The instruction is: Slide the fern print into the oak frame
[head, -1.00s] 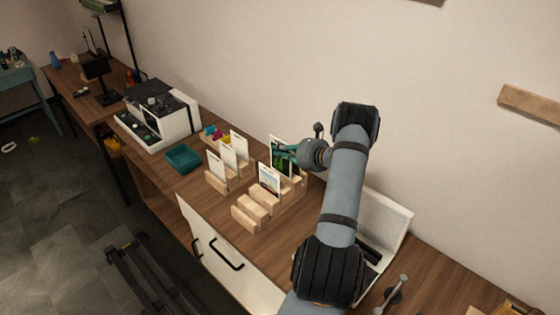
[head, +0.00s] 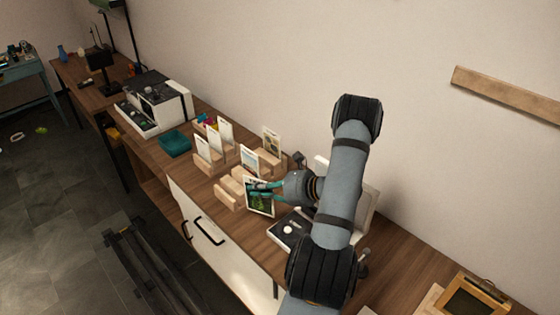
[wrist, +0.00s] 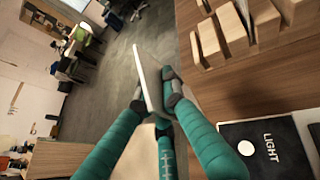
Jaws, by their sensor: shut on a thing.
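The fern print (head: 260,199), a dark green picture with a pale border, is held by my gripper (head: 264,188) in front of the wooden stands. In the wrist view the print shows nearly edge-on as a thin pale sheet (wrist: 148,82), pinched between the teal fingers (wrist: 155,88) of my gripper. My gripper is shut on it. A wooden frame (head: 468,303) with a dark inside, likely the oak frame, lies partly cut off at the lower right of the head view. Its slot cannot be made out.
Wooden card stands (head: 228,198) with several other prints (head: 272,144) are beside the held print. A black panel marked LIGHT (wrist: 265,145) lies close to my gripper. A teal tray (head: 174,145) and a white-and-black machine (head: 155,103) stand farther left.

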